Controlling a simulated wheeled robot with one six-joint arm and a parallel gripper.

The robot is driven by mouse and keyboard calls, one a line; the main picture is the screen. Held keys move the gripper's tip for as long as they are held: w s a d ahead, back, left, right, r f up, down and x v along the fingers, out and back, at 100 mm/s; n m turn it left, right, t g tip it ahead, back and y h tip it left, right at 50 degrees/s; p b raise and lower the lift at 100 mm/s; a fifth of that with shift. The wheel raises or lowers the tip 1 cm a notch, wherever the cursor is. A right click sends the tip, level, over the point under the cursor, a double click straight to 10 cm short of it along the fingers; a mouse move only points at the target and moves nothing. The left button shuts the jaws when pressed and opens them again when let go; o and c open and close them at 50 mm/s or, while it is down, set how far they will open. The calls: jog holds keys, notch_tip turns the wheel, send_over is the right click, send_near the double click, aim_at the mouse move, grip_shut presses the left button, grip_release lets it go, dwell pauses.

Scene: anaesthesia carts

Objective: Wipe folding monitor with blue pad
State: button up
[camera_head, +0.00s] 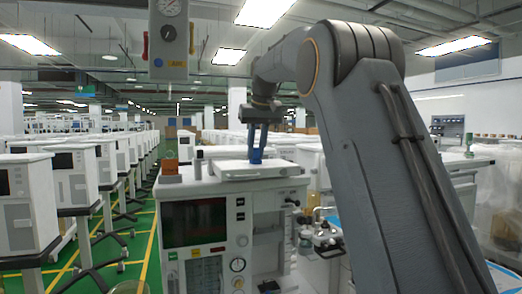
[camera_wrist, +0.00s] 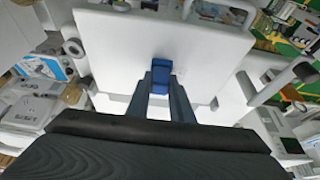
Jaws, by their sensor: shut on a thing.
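My gripper (camera_head: 258,141) points down above the anaesthesia cart in the middle of the head view. It is shut on the blue pad (camera_head: 256,156). In the wrist view the blue pad (camera_wrist: 161,72) sits between my two fingertips (camera_wrist: 161,88), over the white back of the folding monitor (camera_wrist: 115,55). The folding monitor (camera_head: 235,170) lies as a flat white panel on the cart top. The pad is at or just above the panel; I cannot tell whether they touch.
The cart (camera_head: 180,193) has a dark screen (camera_head: 195,222) on its front. An orange block (camera_head: 170,167) and small cylinders stand left of the panel. Rows of similar carts (camera_head: 75,178) fill the left. A grey box with a gauge (camera_head: 169,38) hangs above.

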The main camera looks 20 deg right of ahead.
jog(key=shift+a, duration=1.95)
jog(key=shift+w+f, duration=0.15)
jog(key=shift+w, duration=0.3)
jog(key=shift+d, duration=3.95)
jog(key=shift+r, duration=0.25)
notch_tip(320, 180, up, 6)
jog(key=shift+r, duration=1.5)
